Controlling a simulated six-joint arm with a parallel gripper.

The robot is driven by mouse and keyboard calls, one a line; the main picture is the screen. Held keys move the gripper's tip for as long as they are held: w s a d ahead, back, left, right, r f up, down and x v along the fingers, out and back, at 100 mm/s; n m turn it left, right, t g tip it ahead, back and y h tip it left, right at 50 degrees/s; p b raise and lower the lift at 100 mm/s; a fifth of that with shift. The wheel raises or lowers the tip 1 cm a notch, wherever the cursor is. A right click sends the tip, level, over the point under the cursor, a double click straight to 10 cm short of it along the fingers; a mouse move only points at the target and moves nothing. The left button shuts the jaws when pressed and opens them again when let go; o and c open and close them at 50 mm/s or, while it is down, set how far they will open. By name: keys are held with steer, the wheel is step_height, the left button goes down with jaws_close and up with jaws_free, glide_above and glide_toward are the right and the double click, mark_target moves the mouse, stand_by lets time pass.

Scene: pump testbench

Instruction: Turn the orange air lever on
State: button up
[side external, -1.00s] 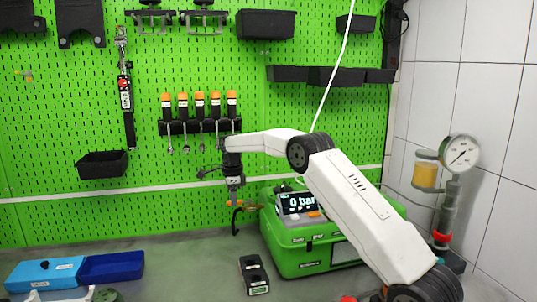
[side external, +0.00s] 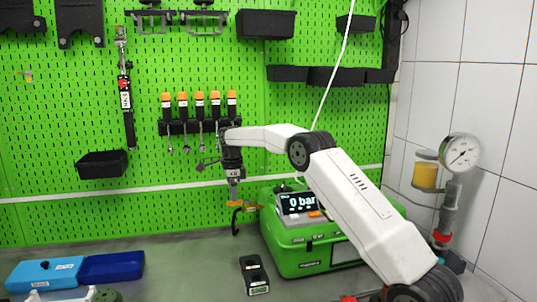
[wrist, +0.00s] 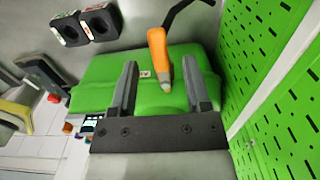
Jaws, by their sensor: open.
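The orange air lever (side external: 235,203) sticks out at the left side of the green pump case (side external: 300,262), near its top, in the side view. In the wrist view the lever (wrist: 158,58) is a long orange handle with a pale tip, pointing down the picture between my fingers. My gripper (wrist: 160,66) is open, with one finger on each side of the lever and visible gaps. In the side view my gripper (side external: 235,192) points down just above the lever. The lever's pivot is not clear.
The case display (side external: 298,203) reads 0 bar. A black hook-shaped piece (side external: 237,222) hangs beside the lever. A black two-hole block (side external: 254,275) lies in front. Blue trays (side external: 112,267) lie at left. The green pegboard (side external: 60,150) stands behind; a pressure gauge (side external: 459,152) stands at right.

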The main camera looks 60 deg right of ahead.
mark_target(231, 203)
steer(key=shift+r, duration=2.8)
steer(key=shift+a+f+n, duration=0.2)
steer(key=shift+a+n, duration=0.4)
steer(key=shift+a, duration=0.05)
steer(key=s+a+f+n+t, duration=0.1)
steer(key=s+a+f+n, duration=0.25)
steer(key=a+n, duration=0.3)
steer(key=s+a+f+n, duration=0.2)
steer(key=s+a+n, duration=0.2)
steer(key=a+n, duration=0.3)
steer(key=s+a+f+n, duration=0.2)
steer(key=s+a+n, duration=0.1)
steer(key=s, duration=0.3)
steer(key=s+a+f+n+t, duration=0.1)
steer(key=s+a+f+n, duration=0.2)
steer(key=s, duration=0.4)
steer(key=s+a+f+n, duration=0.3)
steer(key=s+a+n, duration=0.2)
steer(key=s+n, duration=0.1)
steer(key=shift+s+t, duration=0.3)
steer(key=shift+s, duration=0.05)
steer(key=shift+n, duration=0.25)
